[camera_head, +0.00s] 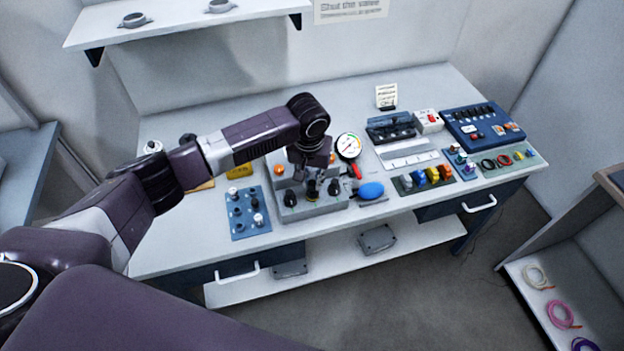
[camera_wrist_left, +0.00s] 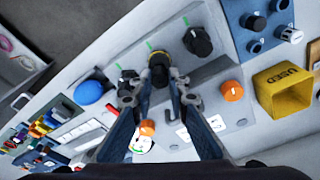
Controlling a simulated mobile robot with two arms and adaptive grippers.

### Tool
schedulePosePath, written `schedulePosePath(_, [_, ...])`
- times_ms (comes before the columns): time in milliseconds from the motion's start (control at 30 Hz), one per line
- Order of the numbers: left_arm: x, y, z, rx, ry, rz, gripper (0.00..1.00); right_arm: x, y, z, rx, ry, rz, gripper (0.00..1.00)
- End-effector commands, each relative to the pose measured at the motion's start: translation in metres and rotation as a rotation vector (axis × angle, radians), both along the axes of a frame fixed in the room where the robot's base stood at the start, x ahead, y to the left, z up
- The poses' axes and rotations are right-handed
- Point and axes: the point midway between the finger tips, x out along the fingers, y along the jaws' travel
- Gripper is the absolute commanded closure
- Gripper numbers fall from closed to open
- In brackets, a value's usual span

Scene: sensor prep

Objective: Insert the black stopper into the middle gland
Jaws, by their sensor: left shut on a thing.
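A grey block (camera_head: 318,207) on the bench carries a row of glands along its front. Black stoppers stand at the two outer positions, one at the left (camera_head: 290,198) and one at the right (camera_head: 333,188). My left gripper (camera_head: 312,184) points down over the middle position between them. In the left wrist view its fingers are closed around a black stopper (camera_wrist_left: 158,63) with a yellowish band. That stopper lines up with the middle position. The fingers and stopper hide the middle gland, so I cannot tell how deep the stopper sits. My right gripper is not in view.
A blue rack (camera_head: 238,222) with several stoppers lies left of the block. A yellow bin marked USED (camera_wrist_left: 285,92) stands behind it. A gauge (camera_head: 348,147), orange caps (camera_wrist_left: 233,91) and a blue bulb (camera_head: 371,190) are close by. Other kit fills the right side.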

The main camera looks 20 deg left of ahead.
Motion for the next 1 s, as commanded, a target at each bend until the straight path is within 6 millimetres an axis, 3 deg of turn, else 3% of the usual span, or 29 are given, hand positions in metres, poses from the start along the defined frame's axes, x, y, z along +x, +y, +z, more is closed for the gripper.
schedulePosePath(1000, [0.0,0.0,-0.013,-0.001,0.001,0.0,1.0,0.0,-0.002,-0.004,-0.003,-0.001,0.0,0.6])
